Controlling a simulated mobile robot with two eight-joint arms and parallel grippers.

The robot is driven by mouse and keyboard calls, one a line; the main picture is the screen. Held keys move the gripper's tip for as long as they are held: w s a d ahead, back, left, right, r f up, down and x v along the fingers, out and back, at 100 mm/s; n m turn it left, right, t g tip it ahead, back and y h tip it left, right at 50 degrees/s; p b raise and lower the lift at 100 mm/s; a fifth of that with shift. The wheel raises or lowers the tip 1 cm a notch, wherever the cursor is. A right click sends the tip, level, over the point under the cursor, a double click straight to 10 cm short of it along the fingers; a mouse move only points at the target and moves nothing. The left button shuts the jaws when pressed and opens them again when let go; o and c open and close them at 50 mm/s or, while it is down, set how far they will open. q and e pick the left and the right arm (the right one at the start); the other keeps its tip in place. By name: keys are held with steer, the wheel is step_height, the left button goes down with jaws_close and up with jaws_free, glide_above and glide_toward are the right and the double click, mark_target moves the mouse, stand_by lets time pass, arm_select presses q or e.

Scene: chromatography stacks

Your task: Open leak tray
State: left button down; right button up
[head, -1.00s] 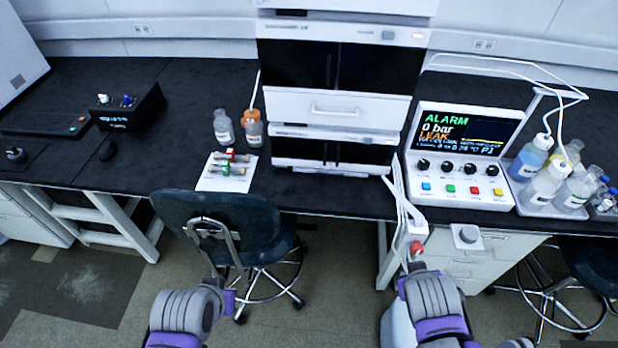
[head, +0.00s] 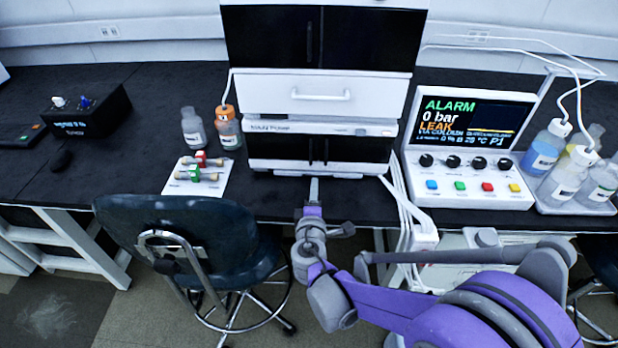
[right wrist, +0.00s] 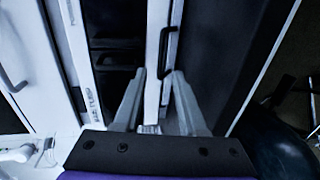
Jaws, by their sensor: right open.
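A stack of white instrument modules stands on the black bench. At its foot is a low white front strip (head: 270,165), which I take to be the leak tray; the right wrist view shows it as a narrow white panel (right wrist: 153,40) with a dark bar handle (right wrist: 168,50). My right gripper (head: 314,184) is just in front of this strip at the bench edge. In the right wrist view the gripper (right wrist: 159,80) is open and empty, its fingers apart on either side of the strip, near the handle. Contact cannot be told. My left gripper is out of view.
A larger white drawer (head: 298,98) with a handle sits higher in the stack. The alarm panel (head: 470,150) reading LEAK is to the right, with white tubing (head: 405,205) beside it. Bottles (head: 228,130), a vial card (head: 180,185) and a chair (head: 180,235) are left.

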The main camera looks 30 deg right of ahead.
mark_target(315, 176)
steer(key=b+x, duration=0.1)
steer(key=x, duration=0.6)
steer(key=shift+w+d, duration=0.2)
steer(key=shift+w, duration=0.05)
jaws_close()
stand_by(1.1)
